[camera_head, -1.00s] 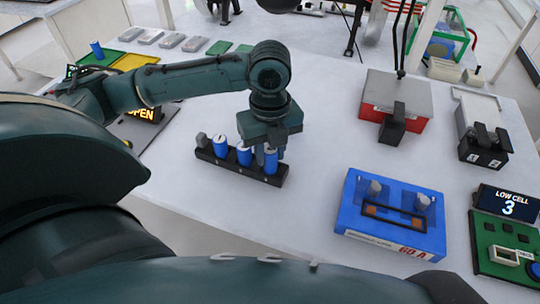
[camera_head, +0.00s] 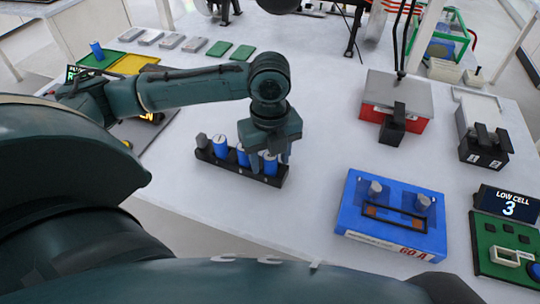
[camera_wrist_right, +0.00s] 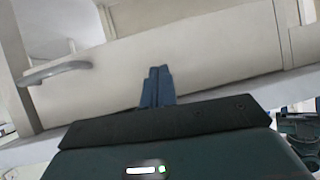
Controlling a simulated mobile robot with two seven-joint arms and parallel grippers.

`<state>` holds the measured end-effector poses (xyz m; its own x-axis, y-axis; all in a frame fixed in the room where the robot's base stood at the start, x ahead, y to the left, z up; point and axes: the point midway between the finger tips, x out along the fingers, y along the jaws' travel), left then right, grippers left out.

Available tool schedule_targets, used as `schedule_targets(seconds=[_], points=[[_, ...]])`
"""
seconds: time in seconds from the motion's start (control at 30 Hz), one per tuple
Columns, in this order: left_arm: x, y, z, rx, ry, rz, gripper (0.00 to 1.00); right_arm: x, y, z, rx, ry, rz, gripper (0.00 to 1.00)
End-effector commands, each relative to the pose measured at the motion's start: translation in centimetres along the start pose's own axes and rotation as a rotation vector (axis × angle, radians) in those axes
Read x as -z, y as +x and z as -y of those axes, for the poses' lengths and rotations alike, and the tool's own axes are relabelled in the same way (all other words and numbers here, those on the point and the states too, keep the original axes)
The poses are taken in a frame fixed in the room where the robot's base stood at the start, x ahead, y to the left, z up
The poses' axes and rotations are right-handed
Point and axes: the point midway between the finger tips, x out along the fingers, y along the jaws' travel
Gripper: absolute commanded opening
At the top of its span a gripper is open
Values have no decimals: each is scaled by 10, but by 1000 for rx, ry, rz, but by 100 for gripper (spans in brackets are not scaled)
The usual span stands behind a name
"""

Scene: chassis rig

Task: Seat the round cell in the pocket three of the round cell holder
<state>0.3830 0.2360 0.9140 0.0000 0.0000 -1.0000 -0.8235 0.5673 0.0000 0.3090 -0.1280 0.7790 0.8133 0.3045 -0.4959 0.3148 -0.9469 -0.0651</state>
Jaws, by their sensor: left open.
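The round cell holder (camera_head: 222,164) is a black strip on the white table in the head view. Blue round cells stand upright in it: one at left (camera_head: 220,147), one in the middle (camera_head: 242,157), and one toward the right end (camera_head: 270,166). My left gripper (camera_head: 269,157) points down over the right-end cell. Its fingers are spread, one on each side of that cell, and the cell's top is partly hidden under the gripper. Pocket numbers are too small to read. My right gripper (camera_wrist_right: 157,86) shows in the right wrist view with its fingers together and nothing between them.
A red-and-grey box (camera_head: 397,100) is behind. Another blue cell (camera_head: 97,50) stands on a green tray at far left. Table between is clear.

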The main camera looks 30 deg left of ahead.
Motion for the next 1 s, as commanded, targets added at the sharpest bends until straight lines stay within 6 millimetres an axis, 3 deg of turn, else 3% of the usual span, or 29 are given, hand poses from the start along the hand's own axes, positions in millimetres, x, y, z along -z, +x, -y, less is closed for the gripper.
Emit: schedule_targets(seconds=[0.17,0.6,0.8,1.0], points=[[0,-20,1,5,1,2,50,1,-2,0,1,-6,2,0],[0,-107,1,3,-1,2,50,6,-6,-1,-7,-26,12,0],[0,-122,1,2,-1,0,50,2,-6,-1,-8,-25,22,0],[0,-123,0,1,-1,-1,50,1,-5,-1,-9,-21,24,0]])
